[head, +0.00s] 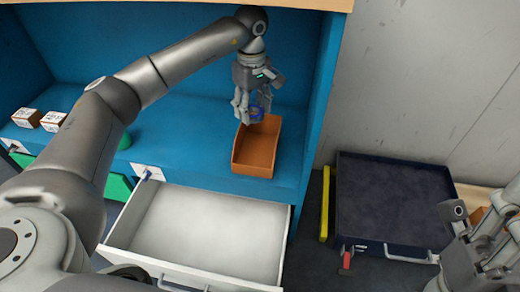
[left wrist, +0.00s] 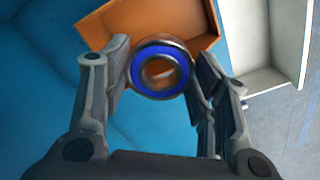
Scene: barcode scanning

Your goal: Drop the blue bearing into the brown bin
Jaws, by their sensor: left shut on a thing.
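My left gripper (head: 250,108) is shut on the blue bearing (left wrist: 160,68), a metal ring with a blue face. It holds the bearing between its fingers above the brown bin (head: 254,160). In the head view the bearing (head: 257,111) shows small at the fingertips, over the bin's back edge. In the left wrist view the bin (left wrist: 195,22) lies behind the bearing. Only the side of my right gripper (head: 490,237) shows at the right edge of the head view, and its fingertips are hard to make out.
The bin stands on a blue shelf (head: 205,160). A white drawer (head: 200,230) is open in front of it. Small boxes (head: 53,121) sit at the left. A dark tray (head: 395,200) and a yellow bar (head: 325,205) are at the right.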

